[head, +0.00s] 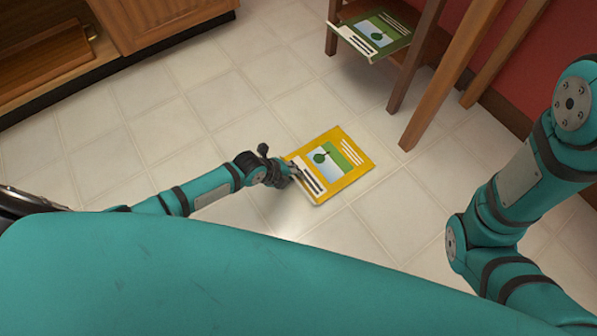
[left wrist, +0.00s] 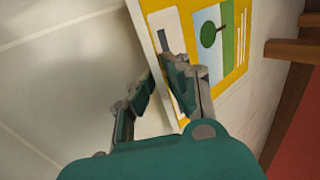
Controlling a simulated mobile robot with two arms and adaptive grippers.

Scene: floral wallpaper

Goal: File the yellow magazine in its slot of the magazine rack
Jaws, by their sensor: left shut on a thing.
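The yellow magazine (head: 343,178) has a picture of a green tree and a white strip on its cover. My left gripper (head: 292,171) is shut on its left edge, at the white strip, over the tiled floor. The left wrist view shows the yellow magazine (left wrist: 236,75) with the fingers (left wrist: 168,75) at its edge. I cannot tell how high it is above the floor. A wooden rack (head: 397,95) at the top holds a green magazine (head: 377,32) on a shelf. My right gripper is not in view.
Wooden legs (head: 440,95) stand right of the rack, before a red wall (head: 505,60). A wooden cabinet (head: 150,22) with an open lower shelf is at the top left. The tiled floor (head: 130,120) between them is clear. My right arm is at the right.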

